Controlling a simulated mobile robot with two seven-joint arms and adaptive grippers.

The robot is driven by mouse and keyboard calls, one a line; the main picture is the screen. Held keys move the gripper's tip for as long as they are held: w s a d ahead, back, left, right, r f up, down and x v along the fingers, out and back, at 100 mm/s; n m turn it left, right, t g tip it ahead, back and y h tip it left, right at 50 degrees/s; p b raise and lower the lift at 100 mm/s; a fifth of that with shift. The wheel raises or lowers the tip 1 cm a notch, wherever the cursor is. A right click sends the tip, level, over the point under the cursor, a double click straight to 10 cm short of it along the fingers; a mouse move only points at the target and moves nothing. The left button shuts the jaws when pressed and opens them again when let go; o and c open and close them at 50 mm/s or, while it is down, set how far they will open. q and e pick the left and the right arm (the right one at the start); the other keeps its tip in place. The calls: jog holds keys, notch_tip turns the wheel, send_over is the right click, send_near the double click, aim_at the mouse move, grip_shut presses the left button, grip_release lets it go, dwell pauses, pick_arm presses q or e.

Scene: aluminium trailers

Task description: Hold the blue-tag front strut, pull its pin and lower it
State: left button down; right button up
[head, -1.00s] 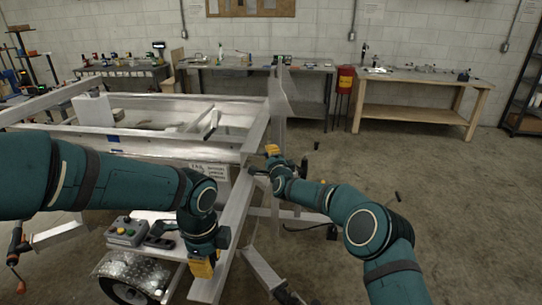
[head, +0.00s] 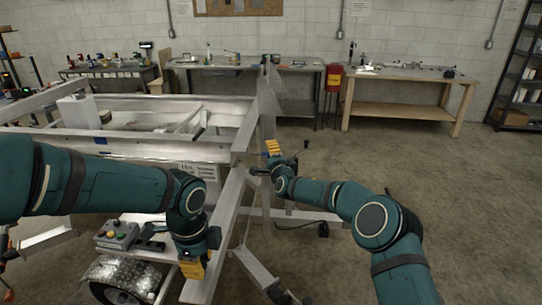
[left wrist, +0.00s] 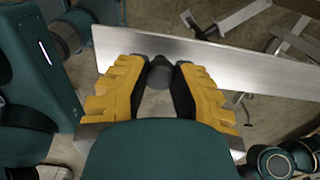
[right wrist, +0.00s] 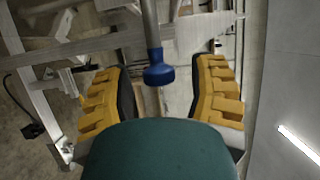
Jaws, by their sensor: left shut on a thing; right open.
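A long bare silver bar (head: 228,205) slopes from the trailer's front corner down to my left gripper (head: 192,268). In the left wrist view the gripper (left wrist: 158,80) is shut on a dark grey knob (left wrist: 160,72) in front of the silver bar (left wrist: 230,68). My right gripper (head: 273,148) is beside the trailer's front corner post. In the right wrist view it is open (right wrist: 158,88), with a grey rod ending in a blue cap (right wrist: 159,72) between its fingers and clear of both. I cannot make out the blue cap or a strut tag in the head view.
A button box (head: 117,234) sits above the wheel fender (head: 122,272). Workbenches (head: 405,78) and a red bin (head: 333,78) stand behind. The floor at right is mostly clear.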

jog(key=shift+s, duration=0.1)
jog(key=v, duration=1.2)
dwell(0.4)
